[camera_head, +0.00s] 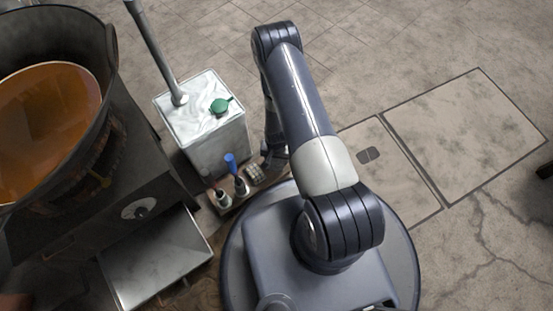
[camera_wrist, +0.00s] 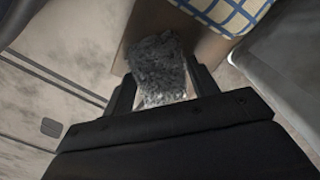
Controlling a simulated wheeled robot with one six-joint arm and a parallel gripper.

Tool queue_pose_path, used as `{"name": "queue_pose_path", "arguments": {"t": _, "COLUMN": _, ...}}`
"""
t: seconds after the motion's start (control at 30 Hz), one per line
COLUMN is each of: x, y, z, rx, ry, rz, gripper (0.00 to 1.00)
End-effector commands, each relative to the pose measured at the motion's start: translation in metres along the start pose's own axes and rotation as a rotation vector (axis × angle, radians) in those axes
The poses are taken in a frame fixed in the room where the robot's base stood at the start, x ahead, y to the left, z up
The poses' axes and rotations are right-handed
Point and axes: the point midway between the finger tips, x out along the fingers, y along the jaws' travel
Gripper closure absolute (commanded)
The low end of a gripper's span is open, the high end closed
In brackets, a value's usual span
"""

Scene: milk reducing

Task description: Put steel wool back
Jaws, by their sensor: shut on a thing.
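The steel wool (camera_wrist: 158,62) is a grey, rough, fibrous pad in the wrist view. My gripper (camera_wrist: 164,78) is shut on it, with a dark finger on each side. The pad sticks out past the fingertips over a brown surface (camera_wrist: 150,22). I cannot tell whether the pad touches that surface. In the head view my arm reaches down beside the small brown tray (camera_head: 224,208), and the steel wool cannot be made out there.
A blue-and-cream checked cloth (camera_wrist: 226,12) lies close by the pad. The tray holds a blue-topped bottle (camera_head: 231,162) and other small items. A white square container (camera_head: 215,140) with a green cap stands behind.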

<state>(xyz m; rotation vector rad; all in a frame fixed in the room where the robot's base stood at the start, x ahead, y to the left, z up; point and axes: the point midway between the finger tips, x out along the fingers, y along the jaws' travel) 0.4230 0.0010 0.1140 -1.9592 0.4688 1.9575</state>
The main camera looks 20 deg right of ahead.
Motion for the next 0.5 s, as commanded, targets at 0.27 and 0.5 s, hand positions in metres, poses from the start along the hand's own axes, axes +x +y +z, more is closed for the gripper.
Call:
{"name": "queue_pose_path", "arguments": {"t": 0.27, "x": 0.003, "y": 0.0001, "z": 0.0002, "rx": 0.0, "ry": -0.001, "rz": 0.0, "gripper": 0.35}}
{"name": "queue_pose_path", "arguments": {"t": 0.5, "x": 0.0029, "y": 0.0001, "z": 0.0002, "rx": 0.0, "ry": -0.001, "rz": 0.0, "gripper": 0.22}}
